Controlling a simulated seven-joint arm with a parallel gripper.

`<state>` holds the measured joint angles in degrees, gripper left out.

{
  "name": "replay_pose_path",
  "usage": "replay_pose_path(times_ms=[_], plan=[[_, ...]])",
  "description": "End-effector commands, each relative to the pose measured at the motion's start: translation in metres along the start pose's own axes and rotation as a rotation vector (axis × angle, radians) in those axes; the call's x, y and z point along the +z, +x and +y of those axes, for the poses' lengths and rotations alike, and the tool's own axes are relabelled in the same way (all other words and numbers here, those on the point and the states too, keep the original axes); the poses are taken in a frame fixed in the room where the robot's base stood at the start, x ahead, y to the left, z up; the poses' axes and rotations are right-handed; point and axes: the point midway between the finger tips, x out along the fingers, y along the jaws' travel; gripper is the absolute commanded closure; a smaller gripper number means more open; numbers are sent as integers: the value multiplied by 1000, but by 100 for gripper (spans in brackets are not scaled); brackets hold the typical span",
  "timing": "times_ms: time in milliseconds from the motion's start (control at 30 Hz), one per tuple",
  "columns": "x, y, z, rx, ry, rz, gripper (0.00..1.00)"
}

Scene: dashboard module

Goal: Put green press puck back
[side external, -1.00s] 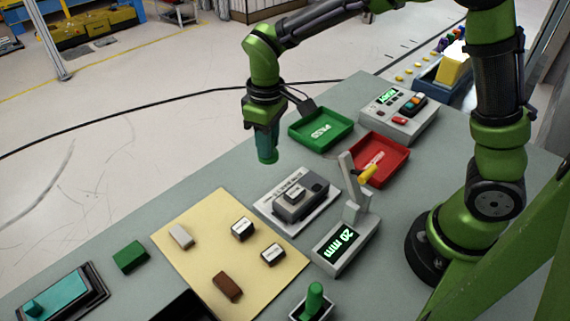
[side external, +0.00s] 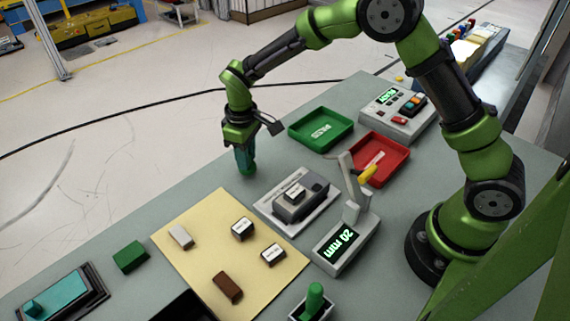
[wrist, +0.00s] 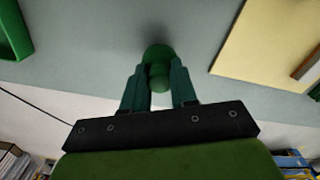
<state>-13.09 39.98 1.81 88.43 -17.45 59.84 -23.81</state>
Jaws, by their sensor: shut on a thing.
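My gripper (side external: 243,157) is shut on the green press puck (side external: 248,170), which hangs below the fingers low over the grey table. I cannot tell whether it touches the table. In the wrist view, the green puck (wrist: 157,54) has a round wide end and a narrower stem between my gripper's fingertips (wrist: 157,78). A grey fixture on a white plate (side external: 268,205) is just to the right and nearer the camera, with a small labelled block on it. A green knobbed piece (side external: 315,298) stands in a small light-framed base at the front edge of the picture.
A green tray (side external: 348,137) and a red tray (side external: 402,174) lie to the right. A gauge with a 20 mm display (side external: 332,268) and a yellow-handled lever stands nearby. The cream mat (side external: 200,255) carries several small blocks. A green block (side external: 130,256) lies left of the mat.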

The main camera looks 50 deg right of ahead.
Motion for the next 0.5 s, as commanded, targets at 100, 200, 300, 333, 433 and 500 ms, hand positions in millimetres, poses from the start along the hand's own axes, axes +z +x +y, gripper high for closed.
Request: replay_pose_path(times_ms=[100, 200, 300, 333, 433, 500], plan=[[0, 11, 0, 0, 2, 0, 97], [0, 12, 0, 0, 1, 1, 97], [0, 12, 0, 0, 1, 1, 97], [0, 12, 0, 0, 1, 1, 97], [0, 14, 0, 0, 1, 1, 97], [0, 15, 0, 0, 1, 1, 71]])
